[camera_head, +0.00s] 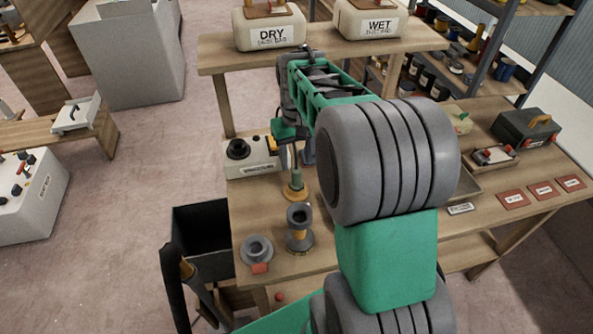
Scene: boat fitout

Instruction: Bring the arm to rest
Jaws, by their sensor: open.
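My arm reaches from the bottom of the head view up and over the wooden workbench (345,255). Its green and grey links hide much of the bench's middle. My gripper (295,160) hangs at the far end of the arm, pointing down above the bench. It is small in this view, and its fingers are partly hidden. It appears open, and I see nothing held in it. A brass-and-green fitting (295,187) stands on the bench just below it. Whether the two touch I cannot tell.
A white box with a black knob (250,157) stands close left of my gripper. Grey fittings (300,228) stand nearer. Bins marked DRY (268,30) and WET (367,20) sit on the raised shelf. A toolbox (528,128) and red cards (513,199) lie right.

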